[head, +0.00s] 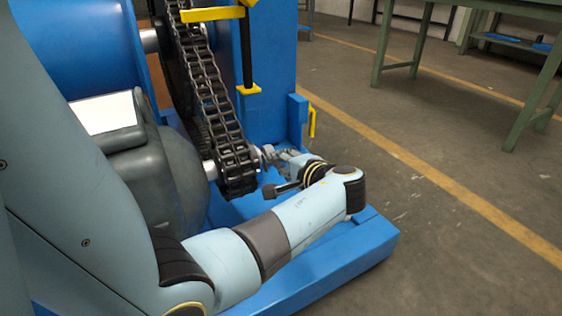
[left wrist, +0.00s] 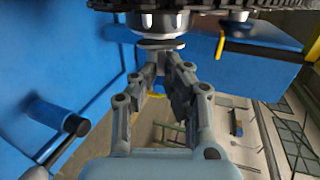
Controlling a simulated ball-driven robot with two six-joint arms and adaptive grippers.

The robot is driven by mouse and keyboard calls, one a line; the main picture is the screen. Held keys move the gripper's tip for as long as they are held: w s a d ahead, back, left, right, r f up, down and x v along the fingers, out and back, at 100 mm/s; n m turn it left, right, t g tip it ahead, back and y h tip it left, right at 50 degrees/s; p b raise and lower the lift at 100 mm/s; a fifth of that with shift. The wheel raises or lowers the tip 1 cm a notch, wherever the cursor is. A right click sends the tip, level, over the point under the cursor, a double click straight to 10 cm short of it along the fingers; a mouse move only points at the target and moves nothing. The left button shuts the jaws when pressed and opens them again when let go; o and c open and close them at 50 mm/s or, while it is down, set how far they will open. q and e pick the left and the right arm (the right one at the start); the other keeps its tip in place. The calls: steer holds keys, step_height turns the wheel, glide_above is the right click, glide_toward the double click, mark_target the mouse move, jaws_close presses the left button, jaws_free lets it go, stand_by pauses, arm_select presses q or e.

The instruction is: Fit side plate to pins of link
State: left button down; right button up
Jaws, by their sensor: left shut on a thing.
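The dark roller chain (head: 215,95) hangs down around a lower sprocket at centre-left in the head view. Its links (left wrist: 240,5) also cross the top of the left wrist view. My left gripper (head: 272,155) is just right of the chain's lower end. In the left wrist view my left gripper's fingers (left wrist: 161,62) are closed together on a small flat grey piece, which looks like the side plate (left wrist: 163,44). This piece is just below a round metal shaft end (left wrist: 158,20). Whether it touches the chain, and the link pins themselves, cannot be made out.
A blue machine frame (head: 270,75) with a yellow-and-black bracket (head: 212,14) stands behind the chain. A grey motor (head: 165,165) is left of it. The blue base (head: 340,255) lies under my arm. Green tables (head: 425,35) stand far right; the floor between is clear.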

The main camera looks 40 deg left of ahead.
arm_select(q)
steer(key=shift+p, duration=0.3)
stand_by(1.1)
steer(key=shift+s+a+p, duration=0.15)
steer(key=shift+s+p, duration=0.15)
steer(key=shift+s, duration=0.25)
steer(key=shift+s+a+p, duration=0.15)
steer(key=shift+s+p, duration=0.15)
steer(key=shift+s, duration=0.25)
steer(key=c, duration=1.3)
jaws_free()
steer(key=shift+c, duration=0.2)
